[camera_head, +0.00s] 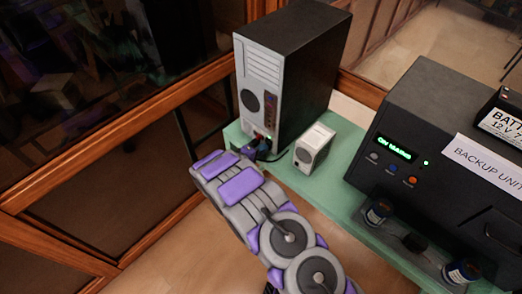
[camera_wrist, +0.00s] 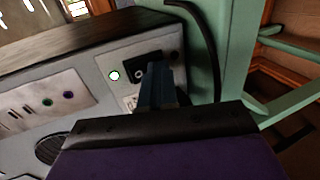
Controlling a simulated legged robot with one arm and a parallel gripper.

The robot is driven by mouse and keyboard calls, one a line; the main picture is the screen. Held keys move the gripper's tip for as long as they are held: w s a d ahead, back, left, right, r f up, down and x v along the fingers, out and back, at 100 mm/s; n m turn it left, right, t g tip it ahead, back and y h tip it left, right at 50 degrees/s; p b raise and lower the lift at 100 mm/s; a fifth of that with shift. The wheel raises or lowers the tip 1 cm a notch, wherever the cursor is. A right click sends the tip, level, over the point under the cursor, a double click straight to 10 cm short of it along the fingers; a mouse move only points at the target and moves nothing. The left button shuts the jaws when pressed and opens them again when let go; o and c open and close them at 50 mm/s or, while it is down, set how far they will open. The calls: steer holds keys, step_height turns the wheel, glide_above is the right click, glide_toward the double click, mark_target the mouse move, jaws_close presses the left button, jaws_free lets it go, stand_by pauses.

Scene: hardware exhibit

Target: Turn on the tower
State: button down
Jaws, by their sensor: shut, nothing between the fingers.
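The tower (camera_head: 290,75), a black case with a light grey panel face, stands upright on the green table. In the wrist view its panel (camera_wrist: 85,70) shows tilted, with a black rocker switch (camera_wrist: 140,71) marked with a circle and a bright whitish-green light (camera_wrist: 114,76) beside it. My gripper (camera_head: 250,150) is at the low end of the panel. In the wrist view its shut, empty fingers (camera_wrist: 160,88) reach right beside the switch and cover part of it. I cannot tell whether they touch it.
A small light box (camera_head: 314,147) stands right of the tower. A large black backup unit (camera_head: 420,130) with a lit green display fills the right of the green table (camera_head: 345,180). Small blue-and-white cylinders sit before it. A dark cable (camera_wrist: 209,40) runs beside the panel. Glass and wooden frames stand behind.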

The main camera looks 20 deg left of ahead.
stand_by(0.3)
steer(key=shift+r, duration=0.9)
steer(key=shift+a, duration=0.1)
steer(key=shift+s+a, duration=0.15)
steer(key=p+v, duration=0.1)
steer(key=v, duration=1.2)
steer(key=shift+s+r, duration=0.15)
steer(key=shift+r, duration=0.05)
